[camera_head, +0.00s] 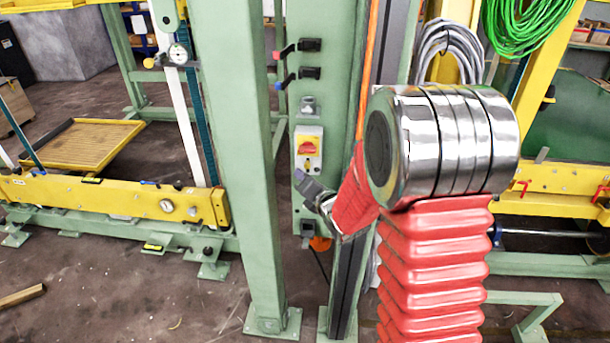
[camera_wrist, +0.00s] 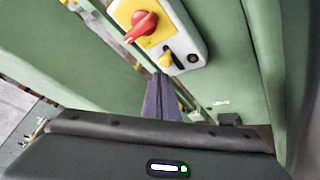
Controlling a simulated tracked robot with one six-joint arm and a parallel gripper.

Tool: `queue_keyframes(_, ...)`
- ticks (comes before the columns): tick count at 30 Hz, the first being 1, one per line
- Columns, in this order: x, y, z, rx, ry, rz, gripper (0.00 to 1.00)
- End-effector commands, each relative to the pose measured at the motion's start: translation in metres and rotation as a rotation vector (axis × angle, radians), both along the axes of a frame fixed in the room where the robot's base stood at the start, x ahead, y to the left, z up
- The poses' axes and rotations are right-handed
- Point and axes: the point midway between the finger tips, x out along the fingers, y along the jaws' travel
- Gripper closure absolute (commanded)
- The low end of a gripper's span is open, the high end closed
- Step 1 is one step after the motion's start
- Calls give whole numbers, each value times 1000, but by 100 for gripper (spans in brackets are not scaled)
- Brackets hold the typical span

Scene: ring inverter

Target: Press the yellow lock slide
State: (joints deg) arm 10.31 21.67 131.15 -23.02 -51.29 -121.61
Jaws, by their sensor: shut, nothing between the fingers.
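A pale switch box (camera_head: 298,160) with a yellow plate and a red rotary knob (camera_head: 307,146) is mounted on the green column. In the wrist view the box (camera_wrist: 195,30) is at the top, with the red knob (camera_wrist: 141,26) on its yellow plate. Below the knob is a dark slot or lever, with a small yellow piece (camera_wrist: 192,58) at its end, which looks like the lock slide. My gripper (camera_wrist: 166,78) is shut and empty, its dark fingers just below the box. In the head view my gripper (camera_head: 304,180) is just below the box, and contact cannot be told.
A green post (camera_head: 235,150) stands to the left. My arm covers much of the right side.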

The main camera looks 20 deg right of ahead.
Motion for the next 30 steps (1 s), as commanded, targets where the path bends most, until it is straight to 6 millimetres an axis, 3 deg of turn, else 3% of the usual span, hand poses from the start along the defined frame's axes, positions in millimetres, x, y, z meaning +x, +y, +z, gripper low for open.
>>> queue_keyframes(8,1,20,-22,1,2,-1,100)
queue_keyframes(30,-85,5,1,0,0,-4,100)
